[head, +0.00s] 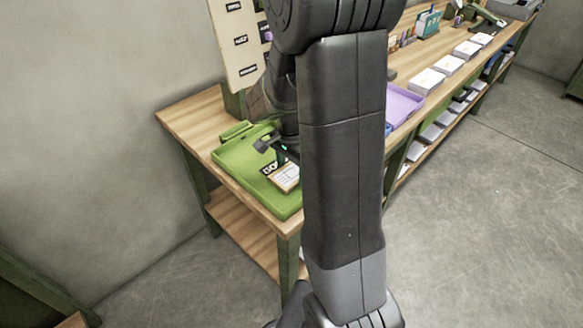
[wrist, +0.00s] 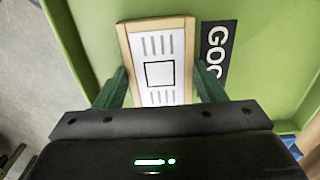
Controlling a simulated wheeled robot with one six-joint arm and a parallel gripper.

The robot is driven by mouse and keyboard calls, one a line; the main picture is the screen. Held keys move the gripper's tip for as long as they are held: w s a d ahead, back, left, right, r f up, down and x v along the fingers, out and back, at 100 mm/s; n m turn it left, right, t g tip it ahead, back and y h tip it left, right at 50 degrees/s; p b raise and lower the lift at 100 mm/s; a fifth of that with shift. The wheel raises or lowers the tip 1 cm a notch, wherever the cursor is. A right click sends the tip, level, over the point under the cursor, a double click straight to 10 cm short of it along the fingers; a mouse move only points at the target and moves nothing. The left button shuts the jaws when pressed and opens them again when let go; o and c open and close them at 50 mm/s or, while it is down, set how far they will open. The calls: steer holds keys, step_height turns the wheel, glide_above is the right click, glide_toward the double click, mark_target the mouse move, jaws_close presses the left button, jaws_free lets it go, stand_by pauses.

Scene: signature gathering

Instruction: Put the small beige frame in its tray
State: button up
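The small beige frame (head: 287,178) has a light wooden rim and a white card with dark lines and a square. It appears to lie in the green tray (head: 233,162), beside a black label with white letters. It also shows in the wrist view (wrist: 159,95), where its lower end is hidden by my gripper. My gripper (wrist: 161,66) is open, its green fingers on either side of the frame with what look like narrow gaps. In the head view my arm hides part of the tray and gripper.
The tray stands on the near end of a long wooden table (head: 181,115). A purple tray (head: 403,104) and stacks of white paper (head: 427,81) stand further along. An upright board with labels (head: 237,45) rises behind. Grey floor lies in front and to the left.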

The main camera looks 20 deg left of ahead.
mark_target(292, 173)
steer(key=o, duration=0.4)
steer(key=shift+r, duration=0.1)
step_height(292, 173, up, 12)
steer(key=p, duration=0.1)
steer(key=shift+p, duration=0.3)
step_height(292, 173, down, 13)
steer(key=shift+r+b, duration=0.1)
steer(key=shift+b, duration=0.85)
steer(key=shift+r+p, duration=0.45)
steer(key=shift+r, duration=1.9)
steer(key=shift+f, duration=0.1)
